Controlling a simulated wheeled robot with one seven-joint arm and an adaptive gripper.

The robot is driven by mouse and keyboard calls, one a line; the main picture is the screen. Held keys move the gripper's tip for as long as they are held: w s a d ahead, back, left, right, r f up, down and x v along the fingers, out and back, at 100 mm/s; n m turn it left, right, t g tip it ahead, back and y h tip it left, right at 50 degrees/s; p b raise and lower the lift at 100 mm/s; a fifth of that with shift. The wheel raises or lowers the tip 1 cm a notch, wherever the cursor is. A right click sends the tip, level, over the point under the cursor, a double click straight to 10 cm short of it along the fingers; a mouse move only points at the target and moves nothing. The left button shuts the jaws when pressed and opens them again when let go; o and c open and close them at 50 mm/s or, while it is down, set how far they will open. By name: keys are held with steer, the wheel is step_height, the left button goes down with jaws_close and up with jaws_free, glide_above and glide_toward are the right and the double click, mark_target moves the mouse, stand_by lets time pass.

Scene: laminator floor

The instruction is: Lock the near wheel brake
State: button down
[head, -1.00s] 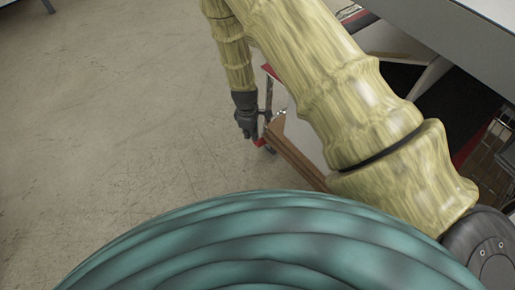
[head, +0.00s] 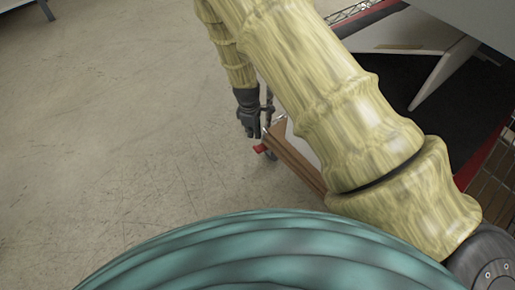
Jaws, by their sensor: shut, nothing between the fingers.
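The near wheel brake is a small red tab (head: 260,148) low at the near corner of a wooden-edged cart (head: 297,160). Part of a dark caster wheel (head: 271,155) shows beside the tab. My gripper (head: 252,134) is dark grey, points down and is shut and empty. Its fingertips appear just above and slightly left of the red tab in the head view. I cannot tell whether they touch it, or whether the tab is up or down. My arm hides much of the cart.
The concrete floor (head: 130,130) to the left is clear. On the right are a light grey table or machine top (head: 450,22), a slanted white leg (head: 445,72) and a black mat with a red edge (head: 465,110). A wire rack (head: 497,165) stands at the right edge.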

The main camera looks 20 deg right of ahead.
mark_target(257, 147)
steer(key=shift+s+d+f+b, duration=0.1)
steer(key=shift+d+f+b, duration=0.05)
steer(key=shift+f+b, duration=1.6)
steer(key=shift+s+d+f+b, duration=0.1)
steer(key=shift+d+f+b, duration=0.05)
steer(key=shift+f+b, duration=1.6)
steer(key=shift+f, duration=0.1)
